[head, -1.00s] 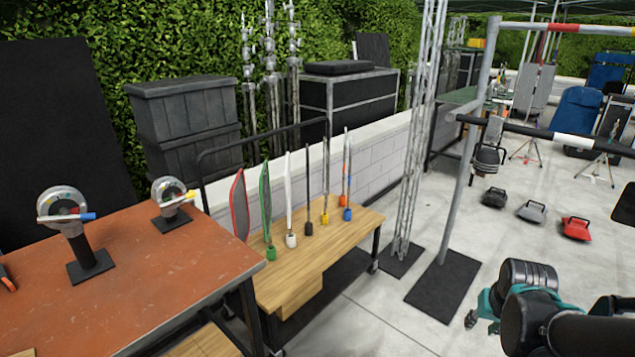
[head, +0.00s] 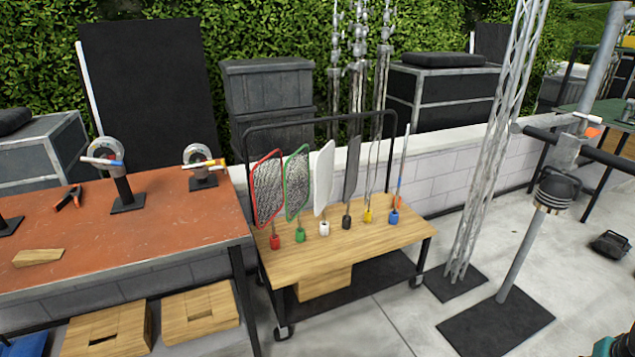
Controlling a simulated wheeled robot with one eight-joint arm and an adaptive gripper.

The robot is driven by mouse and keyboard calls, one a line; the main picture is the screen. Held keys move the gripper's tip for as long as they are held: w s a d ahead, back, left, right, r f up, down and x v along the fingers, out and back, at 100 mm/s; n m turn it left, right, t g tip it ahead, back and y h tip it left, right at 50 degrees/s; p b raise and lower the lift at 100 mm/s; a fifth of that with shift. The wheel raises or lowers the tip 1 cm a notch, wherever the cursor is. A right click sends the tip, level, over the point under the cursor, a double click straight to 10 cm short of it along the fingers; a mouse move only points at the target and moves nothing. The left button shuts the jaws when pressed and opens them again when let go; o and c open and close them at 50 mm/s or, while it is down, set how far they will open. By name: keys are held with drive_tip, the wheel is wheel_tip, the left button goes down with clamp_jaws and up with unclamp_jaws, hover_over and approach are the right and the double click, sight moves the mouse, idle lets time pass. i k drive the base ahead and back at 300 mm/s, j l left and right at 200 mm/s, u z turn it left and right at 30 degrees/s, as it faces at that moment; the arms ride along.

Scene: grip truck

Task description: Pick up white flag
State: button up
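The white flag (head: 323,178) stands upright on the wooden cart (head: 395,240) in the middle of the head view. Its panel is seen at an angle, and a small white grip (head: 324,229) is at its foot. A green-rimmed mesh flag (head: 297,182) stands to its left and a dark flag (head: 351,170) to its right. A red-rimmed flag (head: 268,188) is at the far left of the row. My gripper is not in view; only a small teal part shows at the lower right corner.
A rust-topped table (head: 170,240) with clamps adjoins the cart on the left. A black rail (head: 320,120) rises behind the flags, with a low white wall behind. A metal truss (head: 495,140) and a pole stand to the right. Concrete floor before the cart is open.

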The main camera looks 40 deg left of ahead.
sight(324, 161)
drive_tip(key=l+u, duration=0.15)
drive_tip(key=u, duration=1.5)
drive_tip(key=l+u, duration=0.1)
drive_tip(key=u, duration=0.3)
drive_tip(key=i+l+u, duration=0.1)
drive_tip(key=u, duration=0.3)
drive_tip(key=l+u, duration=0.2)
drive_tip(key=u, duration=0.15)
drive_tip(key=l+u, duration=0.4)
drive_tip(key=l, duration=0.4)
drive_tip(key=l+u, duration=0.4)
drive_tip(key=l, duration=0.4)
drive_tip(key=l+z, duration=0.35)
drive_tip(key=l, duration=0.5)
drive_tip(key=z, duration=0.9)
drive_tip(key=k+j+z, duration=0.4)
drive_tip(key=k+z, duration=0.25)
drive_tip(key=k, duration=0.15)
